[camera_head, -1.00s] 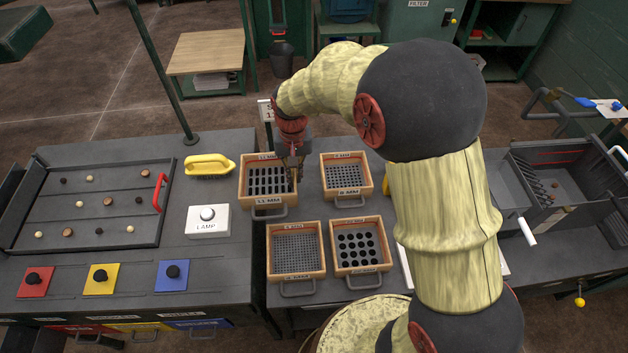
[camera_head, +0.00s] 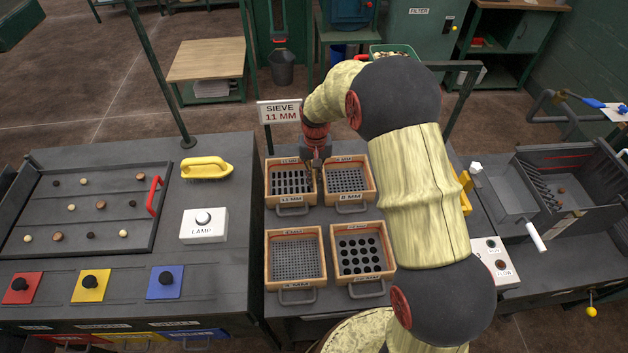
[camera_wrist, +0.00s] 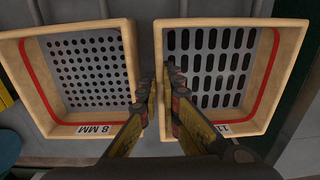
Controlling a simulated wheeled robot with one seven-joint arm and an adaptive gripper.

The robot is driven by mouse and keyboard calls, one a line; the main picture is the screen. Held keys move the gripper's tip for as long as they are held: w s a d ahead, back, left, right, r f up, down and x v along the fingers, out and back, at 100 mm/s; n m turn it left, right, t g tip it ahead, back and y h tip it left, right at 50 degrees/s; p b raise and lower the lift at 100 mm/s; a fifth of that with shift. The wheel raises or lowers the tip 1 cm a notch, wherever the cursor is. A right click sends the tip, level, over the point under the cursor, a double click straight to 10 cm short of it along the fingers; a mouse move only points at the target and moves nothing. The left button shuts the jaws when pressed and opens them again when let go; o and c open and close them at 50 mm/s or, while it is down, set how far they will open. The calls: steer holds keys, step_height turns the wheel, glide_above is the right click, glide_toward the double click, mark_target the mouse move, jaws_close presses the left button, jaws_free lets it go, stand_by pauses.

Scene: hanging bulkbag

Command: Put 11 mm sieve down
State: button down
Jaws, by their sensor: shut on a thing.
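The 11 mm sieve (camera_head: 291,198) is a square wooden frame with a slotted grey plate and a front handle. It is level at the back left of the sieve group, close beside the 8 mm sieve (camera_head: 350,196), on or just above the dark bench; I cannot tell which. My gripper (camera_head: 317,172) is shut on its right wall. In the wrist view my gripper (camera_wrist: 160,88) has one finger on each side of that wall, one finger being in the narrow gap between the 11 mm sieve (camera_wrist: 283,80) and the 8 mm sieve (camera_wrist: 88,131).
A fine-mesh sieve (camera_head: 296,284) and a sieve with large round holes (camera_head: 362,278) stand in front. A sign reading "SIEVE 11 MM" (camera_head: 281,112) stands behind. The lamp box (camera_head: 204,226) is left, across a gap. A button panel (camera_head: 493,262) is at right.

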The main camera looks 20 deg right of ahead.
steer(key=shift+f, duration=0.25)
steer(key=shift+f, duration=0.15)
steer(key=c, duration=2.1)
jaws_free()
steer(key=shift+c, duration=0.2)
steer(key=shift+o, duration=0.7)
